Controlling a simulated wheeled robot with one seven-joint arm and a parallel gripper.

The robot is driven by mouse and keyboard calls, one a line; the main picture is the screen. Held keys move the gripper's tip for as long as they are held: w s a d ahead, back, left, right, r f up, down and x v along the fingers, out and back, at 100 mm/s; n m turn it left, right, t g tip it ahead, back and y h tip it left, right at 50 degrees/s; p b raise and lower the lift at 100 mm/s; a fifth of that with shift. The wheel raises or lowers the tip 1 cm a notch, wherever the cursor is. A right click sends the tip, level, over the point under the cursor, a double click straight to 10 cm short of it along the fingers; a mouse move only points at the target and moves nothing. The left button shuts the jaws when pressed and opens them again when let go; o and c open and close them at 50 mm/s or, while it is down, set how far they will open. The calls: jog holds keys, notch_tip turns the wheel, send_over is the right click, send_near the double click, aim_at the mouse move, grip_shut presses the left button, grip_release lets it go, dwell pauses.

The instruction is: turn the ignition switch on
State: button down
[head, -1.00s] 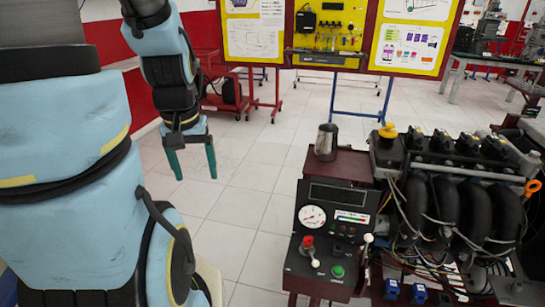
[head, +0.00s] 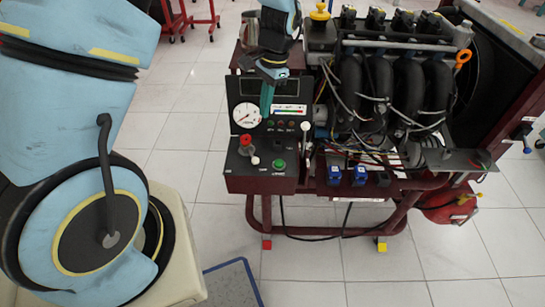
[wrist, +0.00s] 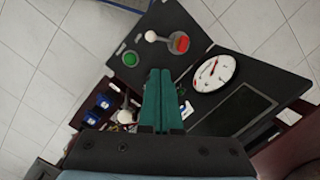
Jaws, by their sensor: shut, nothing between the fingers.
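The control panel (head: 232,170) is a dark box with a round white gauge (head: 247,115) at its upper left. Below the gauge is a red switch (head: 245,140) with a short lever ending in a white ball (head: 255,161). A green button (head: 279,164) is to its right. I see no readable label marking the ignition switch. My gripper (head: 266,112) is shut and empty, above the panel near the gauge's right side. In the wrist view its teal fingers (wrist: 162,75) point toward the area between the red switch (wrist: 181,42) and the green button (wrist: 130,59), apparently touching neither.
The engine (head: 390,90) with pipes and wires stands right of the panel. A white-knobbed lever (head: 305,127) rises at the panel's right edge. Blue connectors (head: 347,175) sit on the stand's front. Tiled floor (head: 400,270) is clear in front.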

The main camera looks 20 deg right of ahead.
aim_at(249, 152)
jog(key=s+d+f+m, duration=0.2)
jog(key=d+f, duration=0.2)
jog(key=d, duration=0.1)
jog(key=shift+s+y+b, duration=0.3)
jog(key=shift+s+b, duration=0.05)
jog(key=p+x, duration=0.2)
jog(key=x, duration=0.7)
jog(key=shift+w+a+f, duration=0.1)
jog(key=shift+a+f, duration=0.1)
jog(key=shift+f, duration=0.2)
jog(key=shift+a+f+p, duration=0.2)
jog(key=shift+a+p, duration=0.85)
jog(key=shift+a, duration=0.9)
jog(key=shift+a+m, duration=0.15)
jog(key=shift+m, duration=0.25)
